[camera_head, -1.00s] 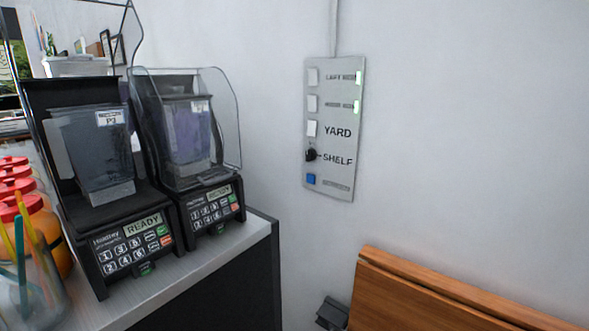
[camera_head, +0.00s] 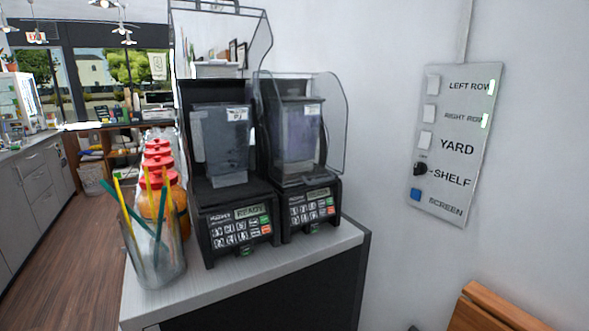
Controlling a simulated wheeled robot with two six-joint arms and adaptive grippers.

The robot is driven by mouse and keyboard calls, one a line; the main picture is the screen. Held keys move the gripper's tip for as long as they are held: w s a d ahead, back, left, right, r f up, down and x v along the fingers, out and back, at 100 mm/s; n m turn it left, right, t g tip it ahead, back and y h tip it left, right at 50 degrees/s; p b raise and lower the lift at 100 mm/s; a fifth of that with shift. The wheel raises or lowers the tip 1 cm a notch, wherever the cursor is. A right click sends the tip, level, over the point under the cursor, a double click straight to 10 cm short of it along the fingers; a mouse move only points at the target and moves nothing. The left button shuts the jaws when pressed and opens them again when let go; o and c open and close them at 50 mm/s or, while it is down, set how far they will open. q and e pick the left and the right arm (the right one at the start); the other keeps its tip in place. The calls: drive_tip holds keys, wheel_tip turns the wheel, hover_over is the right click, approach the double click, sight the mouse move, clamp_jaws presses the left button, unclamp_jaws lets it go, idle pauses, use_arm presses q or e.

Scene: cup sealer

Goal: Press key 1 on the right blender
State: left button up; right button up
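Two black blenders stand side by side on the counter. The right blender (camera_head: 310,209) has a clear hood and a dark jar (camera_head: 297,135). Its front keypad (camera_head: 309,213) has rows of keys below a small display; the key digits are too small to read. The left blender (camera_head: 238,222) has a similar keypad and its display reads READY. Neither of my grippers is in the head view.
A glass of coloured straws (camera_head: 155,262) and several red-capped bottles (camera_head: 160,170) stand left of the blenders on the grey counter (camera_head: 290,268). A switch panel (camera_head: 455,145) is on the wall. Open floor (camera_head: 75,255) lies left.

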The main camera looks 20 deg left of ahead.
use_arm(q)
clamp_jaws()
idle(1.2)
